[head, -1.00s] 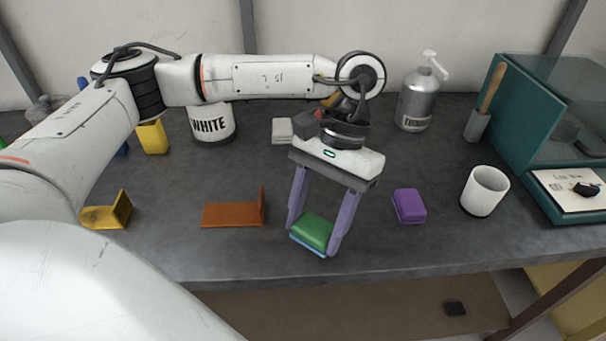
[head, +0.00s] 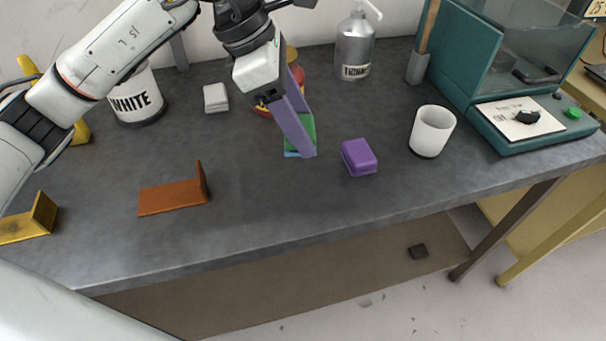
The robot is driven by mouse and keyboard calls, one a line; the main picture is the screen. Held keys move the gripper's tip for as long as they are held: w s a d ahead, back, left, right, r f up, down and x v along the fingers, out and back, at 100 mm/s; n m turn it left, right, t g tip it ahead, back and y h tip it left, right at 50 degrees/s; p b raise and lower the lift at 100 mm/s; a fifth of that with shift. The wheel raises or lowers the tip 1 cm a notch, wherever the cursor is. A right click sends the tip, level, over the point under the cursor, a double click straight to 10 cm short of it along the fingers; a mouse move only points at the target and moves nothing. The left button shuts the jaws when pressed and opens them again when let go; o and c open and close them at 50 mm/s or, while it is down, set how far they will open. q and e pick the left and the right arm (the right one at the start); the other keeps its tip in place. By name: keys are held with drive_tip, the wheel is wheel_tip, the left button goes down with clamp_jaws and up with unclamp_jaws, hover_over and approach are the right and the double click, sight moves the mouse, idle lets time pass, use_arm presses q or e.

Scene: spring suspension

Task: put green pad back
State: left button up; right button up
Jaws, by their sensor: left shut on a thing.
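The green pad (head: 305,132) is between the fingers of my left gripper (head: 297,128), which is shut on it. A light blue layer (head: 291,154) shows along the pad's lower edge; I cannot tell if it is part of the pad. The near finger hides much of the pad. The gripper is over the worktop, left of a purple block (head: 359,157). I cannot tell whether the pad touches the worktop. My right gripper is not in view.
An orange angle bracket (head: 174,197) and a yellow one (head: 30,222) lie left. A white cup (head: 432,131) and a teal case (head: 545,137) stand right. A grey pump bottle (head: 354,50), white block (head: 215,98) and WHITE tin (head: 136,100) are behind. The front middle of the worktop is clear.

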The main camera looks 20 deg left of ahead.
use_arm(q)
drive_tip(key=shift+w+r+n+t, duration=0.4)
drive_tip(key=shift+w+n, duration=0.05)
drive_tip(key=shift+n, duration=0.55)
drive_tip(key=shift+f+n, duration=0.25)
drive_tip(key=shift+n, duration=0.05)
drive_tip(key=shift+f, duration=4.8)
drive_tip(key=o, duration=0.5)
drive_tip(key=shift+f, duration=0.1)
drive_tip(key=o, duration=0.4)
drive_tip(key=shift+o, duration=0.2)
